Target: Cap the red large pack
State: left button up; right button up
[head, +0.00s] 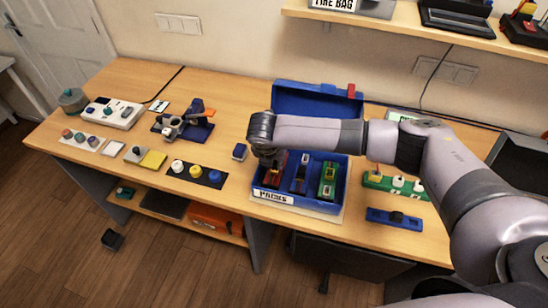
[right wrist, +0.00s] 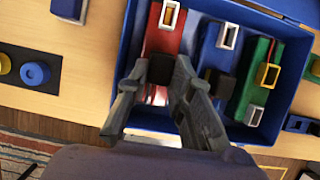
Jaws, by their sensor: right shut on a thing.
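The red pack (head: 280,164) lies in the blue box labelled PACKS, in its left slot. The right wrist view shows its red body (right wrist: 167,42) with a pale-framed connector at the far end. My right gripper (head: 267,161) reaches down over this pack. In the right wrist view my right gripper (right wrist: 158,88) is shut on a small black cap (right wrist: 161,69), over the red pack. I cannot tell whether the cap touches the pack or is seated. The fingers hide part of the pack's near end. My left gripper is out of view.
The blue box (head: 322,205) also holds a blue pack (right wrist: 222,48) and a green pack (right wrist: 257,84). A dark strip (head: 181,175) with white, yellow and blue round pieces lies left. A green block (head: 374,183) and a blue block (head: 394,218) lie right.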

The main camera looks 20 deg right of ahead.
jog(key=shift+f+b, duration=0.4)
jog(key=shift+f, duration=0.5)
jog(key=o, duration=1)
jog(key=shift+r, duration=0.1)
jog(key=v, duration=1.2)
